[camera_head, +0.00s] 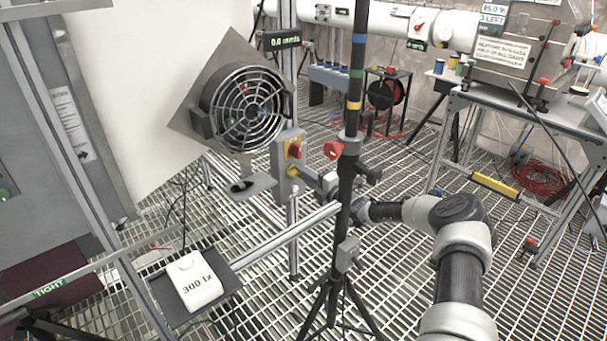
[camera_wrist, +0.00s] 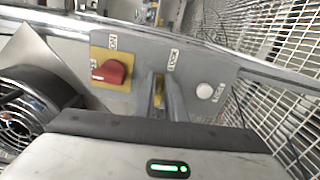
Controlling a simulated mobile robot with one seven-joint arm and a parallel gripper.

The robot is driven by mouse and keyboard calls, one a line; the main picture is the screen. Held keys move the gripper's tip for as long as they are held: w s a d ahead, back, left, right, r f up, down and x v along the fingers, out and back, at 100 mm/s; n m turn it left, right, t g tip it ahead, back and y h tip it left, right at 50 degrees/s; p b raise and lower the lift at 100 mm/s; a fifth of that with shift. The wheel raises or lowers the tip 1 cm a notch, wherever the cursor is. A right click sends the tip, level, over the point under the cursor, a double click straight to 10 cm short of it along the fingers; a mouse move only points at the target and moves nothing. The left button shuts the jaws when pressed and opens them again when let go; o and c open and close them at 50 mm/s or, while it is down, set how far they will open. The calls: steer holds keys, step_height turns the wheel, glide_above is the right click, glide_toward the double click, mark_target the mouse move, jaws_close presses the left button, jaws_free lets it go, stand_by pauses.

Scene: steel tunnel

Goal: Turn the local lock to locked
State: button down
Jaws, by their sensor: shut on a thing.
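A grey control box (camera_head: 284,160) stands beside the round caged fan; it fills the middle of the wrist view (camera_wrist: 135,72). It carries a red rotary switch (camera_wrist: 112,71) on a yellow plate, labelled ON on one side. A label that seems to read LOCK (camera_wrist: 173,60) sits right of the switch. My gripper (camera_wrist: 165,92) is shut on a small part below that label, taken to be the local lock. A sliver of yellow shows between the fingers. The lock's handle and position are hidden by them. In the head view my gripper (camera_head: 312,178) reaches the box from the right, partly behind the black pole.
The fan (camera_head: 243,107) is left of the box. A white button (camera_wrist: 205,91) is on its right. A rail and small shelf (camera_head: 222,307) lie below.

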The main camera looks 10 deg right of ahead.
steer(key=shift+f+m, duration=0.1)
steer(key=shift+m, duration=0.4)
steer(key=c, duration=1.8)
jaws_free()
steer(key=p+v, duration=0.4)
steer(key=v, duration=1.3)
steer(key=shift+s, duration=0.25)
steer(key=shift+d, duration=0.1)
